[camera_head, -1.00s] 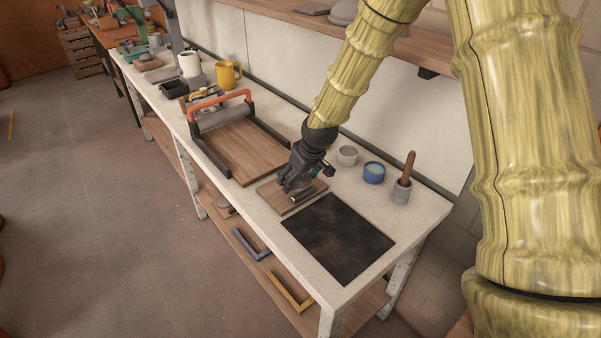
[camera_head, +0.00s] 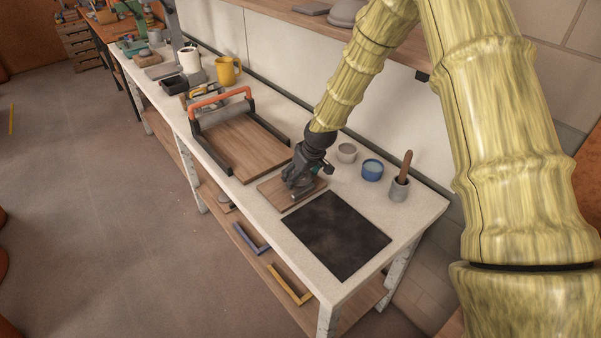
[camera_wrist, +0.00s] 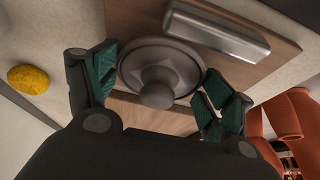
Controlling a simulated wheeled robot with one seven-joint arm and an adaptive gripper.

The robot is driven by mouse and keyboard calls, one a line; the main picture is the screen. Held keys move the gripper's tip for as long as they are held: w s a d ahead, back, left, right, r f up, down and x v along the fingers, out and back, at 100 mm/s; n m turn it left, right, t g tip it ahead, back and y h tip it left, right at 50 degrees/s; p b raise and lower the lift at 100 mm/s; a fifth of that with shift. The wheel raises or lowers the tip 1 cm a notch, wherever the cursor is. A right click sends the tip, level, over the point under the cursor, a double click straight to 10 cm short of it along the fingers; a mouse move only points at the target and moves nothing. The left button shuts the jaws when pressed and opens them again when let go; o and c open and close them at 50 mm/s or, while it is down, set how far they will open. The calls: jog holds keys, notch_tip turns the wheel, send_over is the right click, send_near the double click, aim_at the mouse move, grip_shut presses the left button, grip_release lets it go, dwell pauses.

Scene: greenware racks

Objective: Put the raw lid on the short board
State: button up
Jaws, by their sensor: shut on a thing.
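The raw lid (camera_wrist: 160,72) is a round grey disc with a thick knob, in the wrist view between the green pads of my gripper (camera_wrist: 161,84). My gripper is shut on it. In the head view, my gripper (camera_head: 299,184) is low over the short board (camera_head: 272,190), a small wooden board on the bench, and largely hides the lid. The board (camera_wrist: 135,15) is behind the lid in the wrist view. I cannot tell whether the lid touches it.
A grey metal bar (camera_wrist: 217,30) lies on the board beside the lid. A dark slab (camera_head: 336,235) is in front. A roller frame with a larger board (camera_head: 240,147) stands to the left.

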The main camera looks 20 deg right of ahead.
jog(key=shift+f, duration=0.15)
jog(key=o, duration=1.3)
jog(key=shift+b+v, duration=1.3)
jog(key=shift+v, duration=4.85)
jog(key=shift+w, duration=0.15)
